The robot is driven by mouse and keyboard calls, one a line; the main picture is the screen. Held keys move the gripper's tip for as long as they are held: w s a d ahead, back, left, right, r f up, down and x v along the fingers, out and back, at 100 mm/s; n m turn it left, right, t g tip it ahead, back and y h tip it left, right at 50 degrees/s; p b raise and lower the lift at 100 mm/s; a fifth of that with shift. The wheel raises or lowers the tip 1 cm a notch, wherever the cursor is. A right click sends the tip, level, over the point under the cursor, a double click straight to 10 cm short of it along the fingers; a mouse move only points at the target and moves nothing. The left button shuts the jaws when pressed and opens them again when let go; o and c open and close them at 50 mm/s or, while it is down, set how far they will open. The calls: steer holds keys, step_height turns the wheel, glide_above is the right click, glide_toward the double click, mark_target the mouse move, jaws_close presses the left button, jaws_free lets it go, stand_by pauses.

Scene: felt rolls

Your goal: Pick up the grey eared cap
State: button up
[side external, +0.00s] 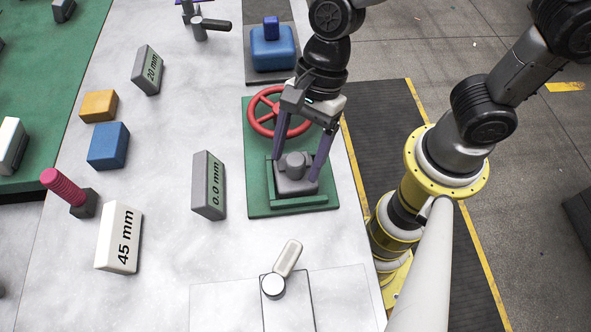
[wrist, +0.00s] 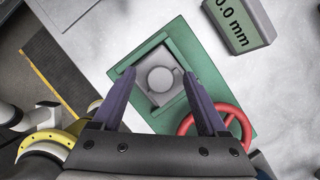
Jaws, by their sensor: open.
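The grey eared cap (side external: 295,186) is a squarish grey piece with a round knob on top. It sits in a shallow frame on a green base plate (side external: 262,204). In the wrist view the cap (wrist: 158,98) lies between the fingers, its knob facing the camera. My gripper (side external: 295,168) is open, with its two purple fingers pointing down on either side of the cap. It also shows in the wrist view (wrist: 159,73), with a gap between each finger and the knob. I cannot tell whether the fingertips touch the cap's edges.
A red handwheel (side external: 268,108) stands on the same green plate, close behind my gripper. A grey block marked 0.0 mm (side external: 209,185) stands to the left. A white lever (side external: 288,258) is in front. A blue part (side external: 273,50) stands behind. Bare table lies between these.

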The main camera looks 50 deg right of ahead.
steer(key=shift+a+f, duration=0.3)
steer(key=shift+f, duration=0.3)
jaws_close()
